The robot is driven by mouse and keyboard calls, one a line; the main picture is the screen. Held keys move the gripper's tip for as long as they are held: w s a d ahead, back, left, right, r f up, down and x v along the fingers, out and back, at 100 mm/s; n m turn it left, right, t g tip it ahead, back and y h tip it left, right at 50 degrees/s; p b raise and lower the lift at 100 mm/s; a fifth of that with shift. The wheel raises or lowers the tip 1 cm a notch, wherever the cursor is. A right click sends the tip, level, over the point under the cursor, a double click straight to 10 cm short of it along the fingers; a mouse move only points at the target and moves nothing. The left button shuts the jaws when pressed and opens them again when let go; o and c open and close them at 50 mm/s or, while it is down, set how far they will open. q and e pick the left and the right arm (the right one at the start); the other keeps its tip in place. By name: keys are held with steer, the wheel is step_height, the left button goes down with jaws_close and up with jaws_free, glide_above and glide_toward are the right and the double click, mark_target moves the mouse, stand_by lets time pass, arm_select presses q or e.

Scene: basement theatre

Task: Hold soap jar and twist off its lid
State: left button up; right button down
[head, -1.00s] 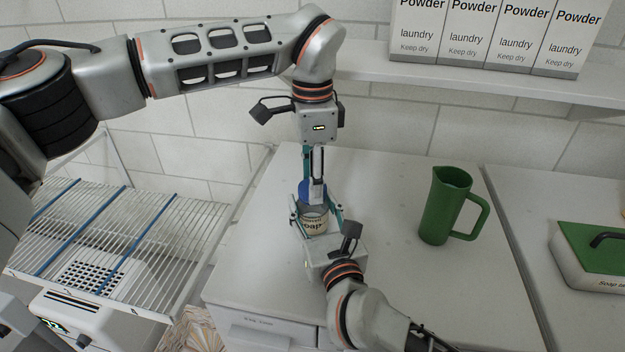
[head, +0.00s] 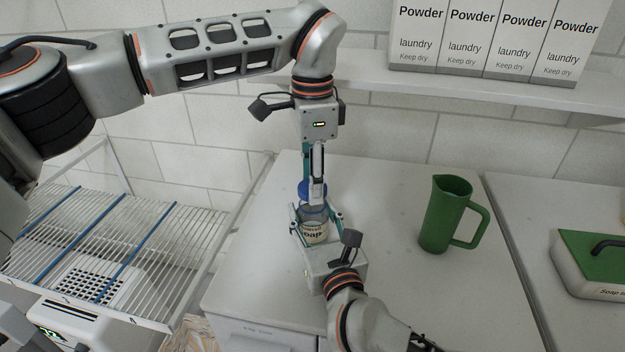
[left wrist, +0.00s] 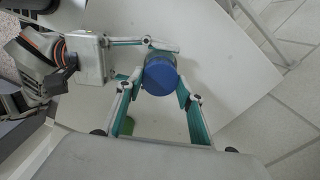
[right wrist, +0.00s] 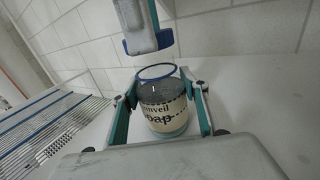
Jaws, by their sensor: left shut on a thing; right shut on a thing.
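The soap jar (head: 314,229), clear with a cream label, stands upright on the white counter top (head: 265,255). My right gripper (head: 317,215) is shut around its sides; the right wrist view shows the jar (right wrist: 163,118) between the fingers, its mouth open with a thin blue rim. My left gripper (head: 313,184) points down from above and is shut on the blue lid (head: 304,191). The lid also shows round in the left wrist view (left wrist: 165,74). In the right wrist view the lid (right wrist: 148,43) hangs just above the jar's mouth, apart from it.
A green jug (head: 443,215) stands to the right on the counter. A box with a green lid (head: 597,255) is farther right. Laundry powder boxes (head: 480,40) stand on the shelf (head: 450,90) above. A wire rack (head: 90,240) is at the left.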

arm_select(q)
steer(key=shift+r, duration=2)
arm_select(e)
steer(key=c, duration=1)
jaws_free()
steer(key=shift+c, duration=0.2)
